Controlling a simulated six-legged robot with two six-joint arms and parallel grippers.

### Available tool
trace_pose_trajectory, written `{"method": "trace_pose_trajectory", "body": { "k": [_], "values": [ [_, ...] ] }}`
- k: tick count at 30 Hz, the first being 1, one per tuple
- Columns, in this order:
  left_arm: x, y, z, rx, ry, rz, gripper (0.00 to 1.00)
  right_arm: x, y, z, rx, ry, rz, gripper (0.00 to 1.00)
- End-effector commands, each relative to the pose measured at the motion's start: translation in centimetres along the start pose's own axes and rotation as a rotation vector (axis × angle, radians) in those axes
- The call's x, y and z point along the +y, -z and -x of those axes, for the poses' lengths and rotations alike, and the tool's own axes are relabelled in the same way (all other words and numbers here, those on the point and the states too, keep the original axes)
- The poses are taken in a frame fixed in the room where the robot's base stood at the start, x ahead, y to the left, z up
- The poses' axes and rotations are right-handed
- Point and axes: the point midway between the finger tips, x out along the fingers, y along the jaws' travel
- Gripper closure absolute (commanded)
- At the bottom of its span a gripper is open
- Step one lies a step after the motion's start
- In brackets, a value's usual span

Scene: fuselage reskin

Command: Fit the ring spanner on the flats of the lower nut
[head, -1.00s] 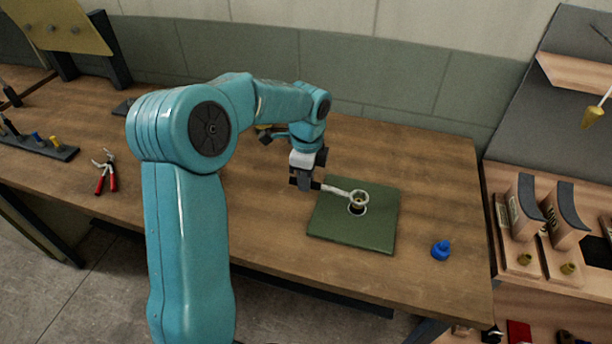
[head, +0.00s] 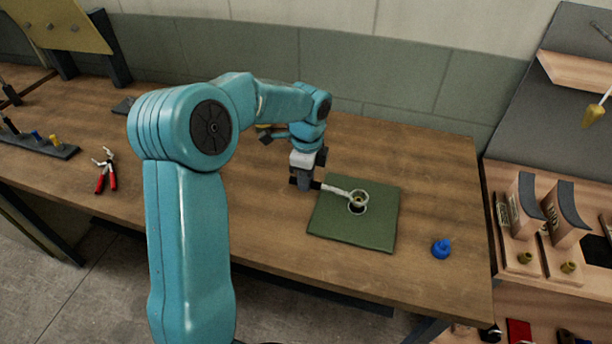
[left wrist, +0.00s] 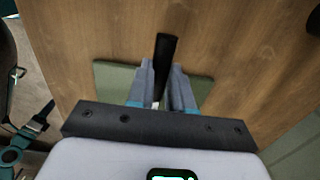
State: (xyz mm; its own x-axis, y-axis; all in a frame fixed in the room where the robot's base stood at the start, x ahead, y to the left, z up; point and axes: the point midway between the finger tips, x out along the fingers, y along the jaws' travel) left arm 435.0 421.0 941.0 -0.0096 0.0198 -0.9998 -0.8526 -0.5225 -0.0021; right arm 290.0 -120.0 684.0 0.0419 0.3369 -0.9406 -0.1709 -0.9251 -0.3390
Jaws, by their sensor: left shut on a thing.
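My left gripper (head: 308,183) is shut on the ring spanner (head: 336,190) by its dark handle, at the left edge of the green mat (head: 335,233). The spanner's silver ring end reaches right over the mat, around or just above the nut fitting (head: 357,203). I cannot tell whether the ring sits on the lower nut's flats. In the left wrist view the dark handle (left wrist: 166,52) stands out between the grey fingers (left wrist: 162,90), and the ring end is hidden. My right gripper is not in view.
Red-handled pliers (head: 105,172) and a dark rack (head: 40,146) of small tools lie at the left. Wooden blocks (head: 525,210) stand on the right-hand bench. The wooden table (head: 420,160) is clear behind the mat.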

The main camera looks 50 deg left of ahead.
Motion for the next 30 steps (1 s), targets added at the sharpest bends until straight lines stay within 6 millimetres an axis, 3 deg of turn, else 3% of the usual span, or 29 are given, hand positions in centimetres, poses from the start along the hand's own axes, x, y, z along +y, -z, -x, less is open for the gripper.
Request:
{"method": "trace_pose_trajectory", "body": {
  "k": [30],
  "values": [
    [0.0,0.0,-2.1,0.000,0.000,0.000,1.00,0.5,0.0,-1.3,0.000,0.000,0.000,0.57]
  ]
}}
